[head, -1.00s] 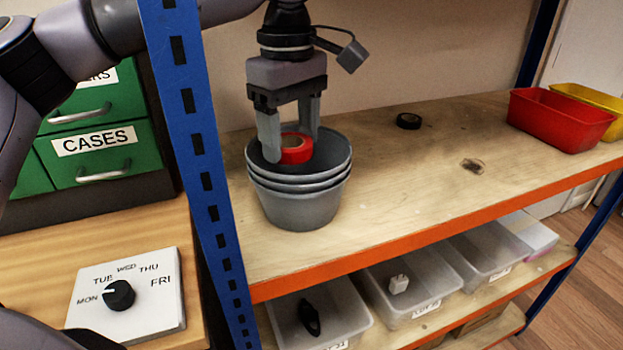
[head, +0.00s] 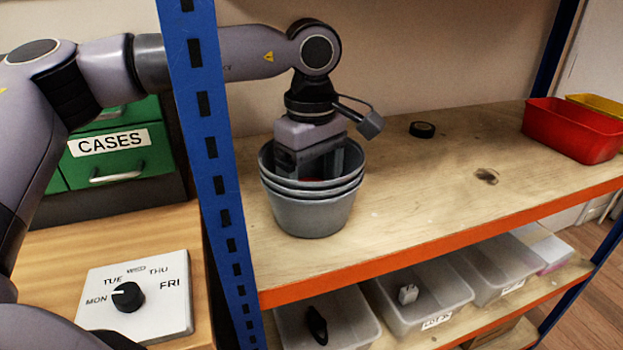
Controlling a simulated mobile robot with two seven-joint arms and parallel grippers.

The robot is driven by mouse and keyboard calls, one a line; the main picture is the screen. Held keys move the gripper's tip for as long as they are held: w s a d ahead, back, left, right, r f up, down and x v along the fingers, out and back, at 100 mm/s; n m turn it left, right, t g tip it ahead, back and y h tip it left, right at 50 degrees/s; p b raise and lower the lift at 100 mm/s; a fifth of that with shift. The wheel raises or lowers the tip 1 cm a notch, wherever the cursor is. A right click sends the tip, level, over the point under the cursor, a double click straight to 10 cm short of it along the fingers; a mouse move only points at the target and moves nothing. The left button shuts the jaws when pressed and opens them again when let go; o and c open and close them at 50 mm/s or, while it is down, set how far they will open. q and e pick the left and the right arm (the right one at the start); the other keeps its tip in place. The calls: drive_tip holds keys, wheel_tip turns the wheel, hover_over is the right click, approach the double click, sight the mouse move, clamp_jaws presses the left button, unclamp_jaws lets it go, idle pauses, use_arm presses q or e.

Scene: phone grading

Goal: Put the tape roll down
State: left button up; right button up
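A stack of grey buckets (head: 312,213) stands at the left end of the wooden shelf in the head view. My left gripper (head: 318,172) points down with its fingers inside the top bucket. A small patch of the red tape roll (head: 311,180) shows inside the bucket between the fingers. The bucket and the gripper body hide most of the roll and the fingertips, so I cannot tell whether the fingers still grip it. A black tape roll (head: 422,129) lies apart on the shelf. My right gripper is not in view.
A blue upright (head: 205,130) stands left of the buckets. Red (head: 570,132) and yellow (head: 600,103) bins sit at the right end. The shelf's middle (head: 430,180) is mostly clear. Clear bins (head: 425,290) stand on the lower shelf. A dial panel (head: 160,300) is at lower left.

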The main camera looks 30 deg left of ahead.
use_arm(q)
wheel_tip(320, 180, up, 8)
idle(0.7)
idle(0.3)
